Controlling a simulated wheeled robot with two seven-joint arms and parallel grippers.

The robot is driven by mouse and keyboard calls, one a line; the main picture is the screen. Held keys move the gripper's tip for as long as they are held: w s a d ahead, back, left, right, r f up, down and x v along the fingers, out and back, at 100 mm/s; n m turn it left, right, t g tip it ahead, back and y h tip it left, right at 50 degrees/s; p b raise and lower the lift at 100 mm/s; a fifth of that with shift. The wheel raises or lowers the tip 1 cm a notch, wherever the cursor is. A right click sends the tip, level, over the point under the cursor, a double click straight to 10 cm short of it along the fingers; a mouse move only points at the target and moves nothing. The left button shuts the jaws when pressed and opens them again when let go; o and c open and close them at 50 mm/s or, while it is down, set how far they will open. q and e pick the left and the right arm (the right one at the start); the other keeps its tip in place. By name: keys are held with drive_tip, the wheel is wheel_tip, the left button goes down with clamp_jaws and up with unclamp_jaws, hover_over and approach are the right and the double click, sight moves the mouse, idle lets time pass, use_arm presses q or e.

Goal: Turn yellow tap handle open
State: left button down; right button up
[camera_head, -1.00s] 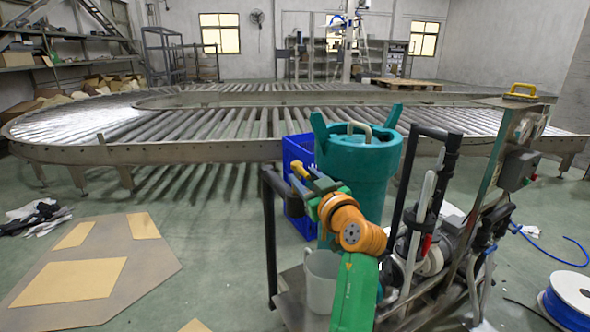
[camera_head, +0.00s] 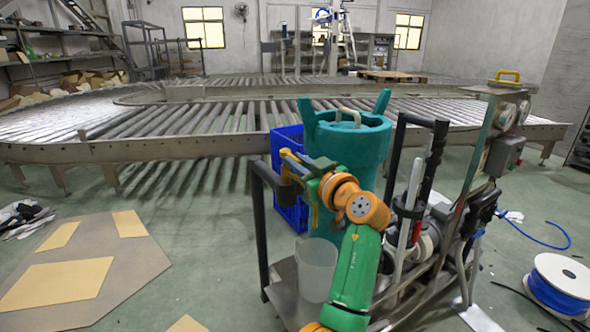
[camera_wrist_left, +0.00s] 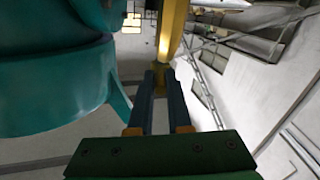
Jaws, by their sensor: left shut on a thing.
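A teal tank (camera_head: 345,150) with upright lugs and a pale handle on top stands on a metal cart. My left arm, green and orange, comes up from the bottom in front of it. My left gripper (camera_head: 296,164) is at the tank's left side, with the yellow tap handle (camera_head: 285,152) just showing at its tips. In the left wrist view, my left gripper (camera_wrist_left: 160,80) has its two dark fingers close together on the lower end of the yellow handle (camera_wrist_left: 172,35). The tank wall (camera_wrist_left: 60,70) is close on the left. The tap body is hidden. My right gripper is not seen.
A blue crate (camera_head: 284,142) stands behind the gripper, and a pale grey container (camera_head: 316,267) sits on the cart below. Pipes and a panel with a yellow handle (camera_head: 507,76) are at the right. A conveyor (camera_head: 130,150) fills the back. Open floor lies left of the cart.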

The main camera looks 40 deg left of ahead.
use_arm(q)
drive_tip(key=shift+f, duration=0.15)
drive_tip(key=shift+g, duration=0.3)
drive_tip(key=c, duration=0.8)
unclamp_jaws()
drive_tip(key=shift+w, duration=0.1)
drive_tip(key=shift+c, duration=0.2)
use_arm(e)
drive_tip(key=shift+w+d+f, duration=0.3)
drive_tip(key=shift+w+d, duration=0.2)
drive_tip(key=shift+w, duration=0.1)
use_arm(q)
drive_tip(key=shift+d, duration=0.35)
drive_tip(key=b+v, duration=0.1)
drive_tip(key=v, duration=0.5)
drive_tip(key=shift+d, duration=0.2)
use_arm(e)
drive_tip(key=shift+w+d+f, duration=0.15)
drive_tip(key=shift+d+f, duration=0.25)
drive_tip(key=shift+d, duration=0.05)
